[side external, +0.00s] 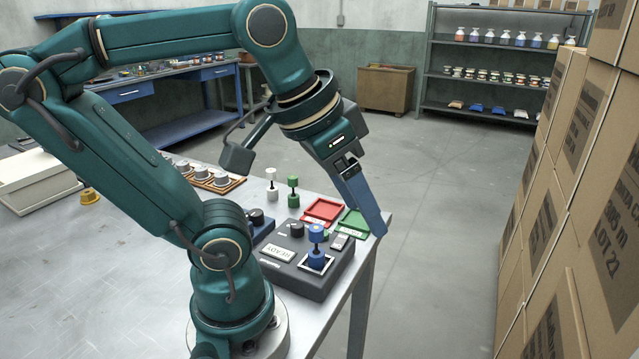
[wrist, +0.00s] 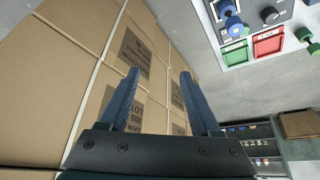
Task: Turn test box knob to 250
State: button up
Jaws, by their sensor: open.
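The dark grey test box (side external: 306,281) sits near the table's edge in the side external view. Its lit panel (side external: 277,254) reads READY. A black knob (side external: 296,229) is on its top; its setting is too small to read. A blue spool (side external: 317,250) stands upright on the box's front right part. My gripper (side external: 376,232) is open and empty, with blue fingers angled downward, to the right of the box and apart from the knob. In the wrist view my gripper (wrist: 160,74) points at cardboard boxes, with a dark knob (wrist: 270,14) at top right.
A red tray (side external: 323,211) and a green tray (side external: 353,222) lie behind the box. A white spool (side external: 272,185) and a green spool (side external: 293,192) stand nearby. Another dark knob (side external: 256,216) is on a blue unit. Stacked cardboard boxes (side external: 590,190) rise at the right.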

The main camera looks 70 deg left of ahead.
jog(key=w+a+n+g+y, duration=0.1)
jog(key=a+n+g+y, duration=0.2)
jog(key=a+n, duration=0.6)
jog(key=n+g, duration=0.4)
jog(key=n, duration=0.6)
send_over(297, 224)
jog(key=d, duration=0.3)
jog(key=shift+y, duration=0.4)
jog(key=f, duration=1.1)
jog(key=shift+w+a, duration=0.2)
jog(key=shift+w, duration=0.05)
jog(key=shift+x, duration=2.85)
jog(key=shift+w, duration=0.2)
grip_shut()
